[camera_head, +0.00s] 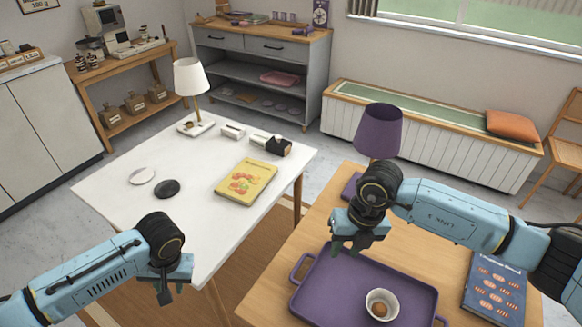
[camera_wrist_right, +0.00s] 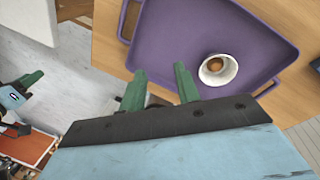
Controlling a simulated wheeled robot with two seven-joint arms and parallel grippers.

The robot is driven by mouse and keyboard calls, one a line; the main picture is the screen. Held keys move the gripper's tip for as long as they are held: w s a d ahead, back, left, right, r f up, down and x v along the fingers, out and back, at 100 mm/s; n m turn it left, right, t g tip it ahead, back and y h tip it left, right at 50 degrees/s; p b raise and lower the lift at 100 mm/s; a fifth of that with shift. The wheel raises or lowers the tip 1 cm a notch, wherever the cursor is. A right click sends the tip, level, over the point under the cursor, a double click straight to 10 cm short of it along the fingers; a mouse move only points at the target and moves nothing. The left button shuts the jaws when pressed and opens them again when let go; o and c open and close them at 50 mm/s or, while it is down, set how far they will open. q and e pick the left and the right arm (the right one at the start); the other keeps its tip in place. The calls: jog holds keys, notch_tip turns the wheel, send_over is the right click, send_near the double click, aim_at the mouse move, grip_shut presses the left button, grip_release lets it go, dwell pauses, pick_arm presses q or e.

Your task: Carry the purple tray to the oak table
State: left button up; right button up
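The purple tray (camera_head: 340,283) lies flat on a light wood table (camera_head: 262,292), likely the oak table, at the lower right. A small white bowl (camera_head: 369,299) with a brown round thing (camera_head: 379,309) in it stands on the tray. My right gripper (camera_head: 349,250) is open and empty above the tray's far edge. In the right wrist view its green fingers (camera_wrist_right: 160,85) are apart, with the tray (camera_wrist_right: 180,38) beyond them. My left gripper (camera_head: 172,292) looks open and empty, beside the white table's near edge.
A purple lamp (camera_head: 379,131) stands at the wood table's far end, and a dark blue book (camera_head: 494,287) lies right of the tray. The white table (camera_head: 125,212) holds a white lamp (camera_head: 190,77), a yellow book (camera_head: 246,183) and two small oval things.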

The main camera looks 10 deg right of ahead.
jog(key=r, duration=0.1)
jog(key=d+r, duration=0.1)
jog(key=r, duration=0.1)
jog(key=shift+r, duration=0.3)
jog(key=shift+s, duration=0.1)
